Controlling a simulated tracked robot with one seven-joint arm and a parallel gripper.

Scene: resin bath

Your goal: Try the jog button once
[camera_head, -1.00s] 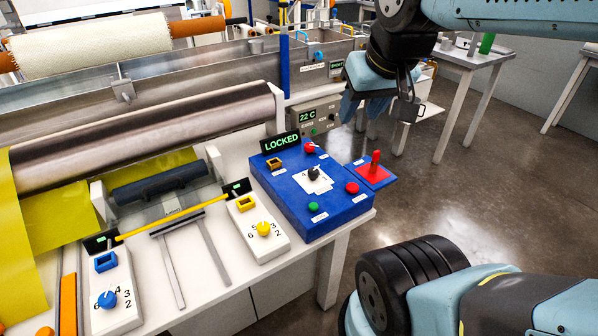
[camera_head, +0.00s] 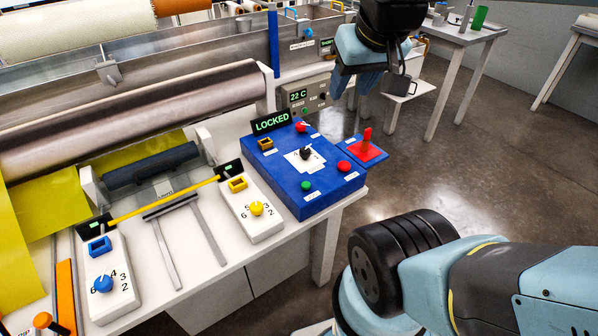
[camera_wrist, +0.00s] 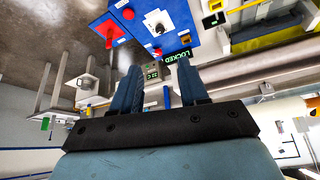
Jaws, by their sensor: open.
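The blue control box (camera_head: 325,196) stands on the right end of the white bench. On its top are a green button (camera_head: 306,185), a red button (camera_head: 344,166), a red knob (camera_head: 300,127) and a black dial knob (camera_head: 305,153) on a white plate. Their small labels are too blurred to read, so I cannot tell which is the jog button. My gripper (camera_head: 355,84) is open and empty, in the air behind and right of the box, touching nothing. In the wrist view, the box (camera_wrist: 187,18) shows beyond my spread fingers (camera_wrist: 158,82).
A sign reading LOCKED (camera_head: 271,122) stands at the box's back edge. A red lever (camera_head: 367,136) sits on a blue plate at its right. A 22 C controller (camera_head: 311,97) is behind.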

